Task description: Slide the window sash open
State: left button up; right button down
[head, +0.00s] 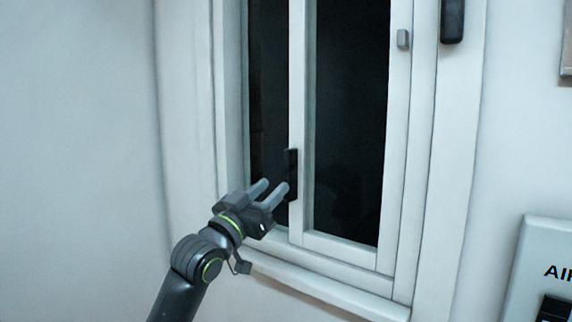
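The window sash (296,90) is a white framed pane with dark glass, set in a white window frame (424,170). A black upright handle (292,174) sits on the sash's left stile. My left gripper (275,187) is in front of the window's lower left, with its two fingers apart and nothing seen between them. Its fingertips are close beside the handle; I cannot tell whether they touch it. My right gripper is not in view.
A small grey latch piece (404,39) is on the right side of the frame. A black fitting (452,20) is at the top right. The sill (320,287) runs below the window. A white panel (540,260) with lettering is at the lower right.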

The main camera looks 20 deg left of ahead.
aim_at(286, 174)
pick_arm(q)
jog(key=p+x, duration=0.2)
jog(key=x, duration=0.4)
jog(key=shift+w+d+r, duration=0.1)
jog(key=shift+w+r, duration=0.05)
jog(key=shift+w, duration=0.05)
jog(key=shift+c, duration=0.2)
grip_shut()
